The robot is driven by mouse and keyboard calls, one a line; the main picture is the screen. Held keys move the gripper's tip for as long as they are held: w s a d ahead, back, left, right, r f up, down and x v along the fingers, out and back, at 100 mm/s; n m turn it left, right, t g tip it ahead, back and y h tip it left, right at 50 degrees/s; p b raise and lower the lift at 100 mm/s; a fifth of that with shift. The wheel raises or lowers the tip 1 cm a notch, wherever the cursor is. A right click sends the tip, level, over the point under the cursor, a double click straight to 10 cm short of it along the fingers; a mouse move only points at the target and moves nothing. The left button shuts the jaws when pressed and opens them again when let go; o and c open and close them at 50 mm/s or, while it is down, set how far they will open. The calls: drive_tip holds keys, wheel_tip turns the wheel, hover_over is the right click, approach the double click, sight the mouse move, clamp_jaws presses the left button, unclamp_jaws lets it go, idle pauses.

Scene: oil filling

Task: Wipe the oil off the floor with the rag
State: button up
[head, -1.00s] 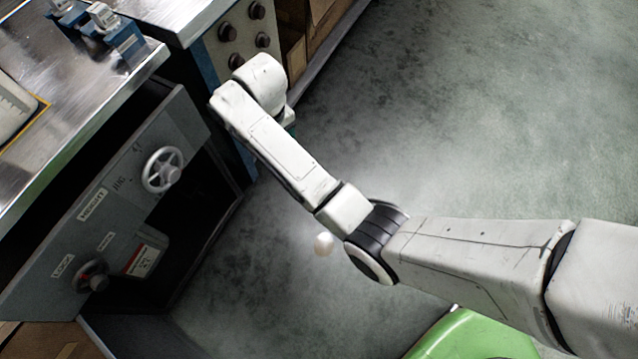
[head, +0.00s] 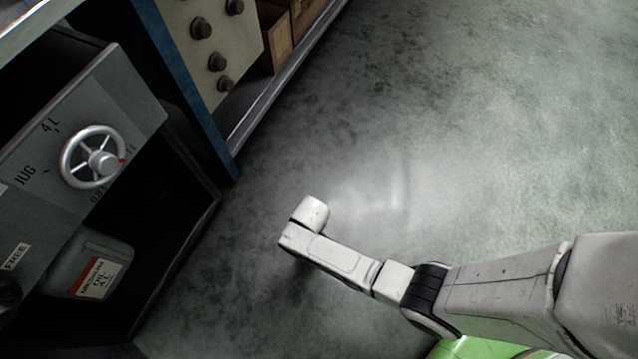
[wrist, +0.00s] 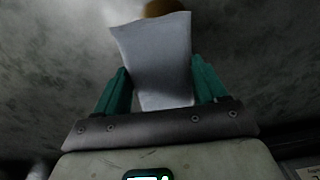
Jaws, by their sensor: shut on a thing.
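My gripper (wrist: 158,88) shows in the wrist view with its two teal fingers on either side of a pale grey-white rag (wrist: 155,50). It is shut on the rag, which sticks out beyond the fingertips. A small brownish-yellow patch (wrist: 163,7) shows past the rag's far edge at the top; it may be the oil, and the rag hides part of it. I cannot tell whether the rag touches the floor. In the head view my arm reaches low over the grey-green floor (head: 480,130); the gripper and rag are hidden there, and no oil is visible.
A dark open cabinet with a silver handwheel (head: 92,157) stands at the left, with a labelled oil jug (head: 88,268) inside. A panel with dark knobs (head: 212,60) and a shelf edge (head: 285,85) lie at the upper left. The floor at the right is clear.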

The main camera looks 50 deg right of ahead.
drive_tip(key=s+f, duration=0.1)
drive_tip(key=f, duration=0.1)
drive_tip(key=s+f+b, duration=0.1)
drive_tip(key=f, duration=0.1)
drive_tip(key=shift+s+f, duration=0.1)
drive_tip(key=shift+s, duration=0.25)
wheel_tip(320, 180, down, 5)
drive_tip(key=b, duration=0.5)
drive_tip(key=shift+f, duration=0.25)
idle(0.3)
